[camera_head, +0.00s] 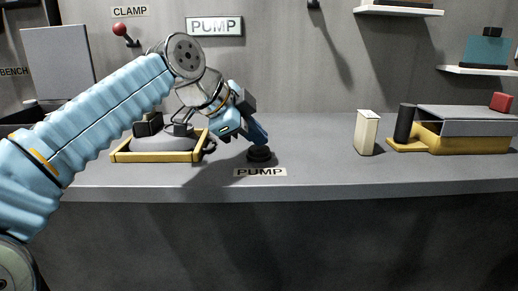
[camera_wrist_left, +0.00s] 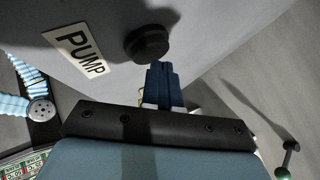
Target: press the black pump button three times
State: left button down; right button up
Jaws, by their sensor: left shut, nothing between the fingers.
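The black pump button (camera_head: 260,154) stands on the grey bench top, just behind the flat PUMP label (camera_head: 260,172). In the left wrist view the round button (camera_wrist_left: 147,45) lies just beyond my fingertips, beside the same label (camera_wrist_left: 80,52). My left gripper (camera_head: 262,139) points down at the button from the upper left. Its blue fingers (camera_wrist_left: 160,72) are shut together with nothing between them. The tips are close above the button; I cannot tell whether they touch it. My right gripper is not in view.
A yellow-edged tray (camera_head: 157,157) sits left of the button, beneath my left arm. A cream block (camera_head: 366,132), a black cylinder (camera_head: 404,123) and a grey-topped yellow fixture (camera_head: 462,136) stand to the right. A red-knobbed CLAMP lever (camera_head: 121,31) is on the wall. The bench between button and block is clear.

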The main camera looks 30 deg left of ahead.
aim_at(256, 149)
pick_arm(q)
jog(key=shift+f, duration=0.35)
jog(key=shift+r, duration=0.1)
dwell(0.5)
jog(key=shift+r+p, duration=0.55)
jog(key=shift+r, duration=0.25)
notch_tip(256, 149, up, 5)
jog(key=p, duration=0.4)
jog(key=shift+p, duration=0.3)
dwell(2.1)
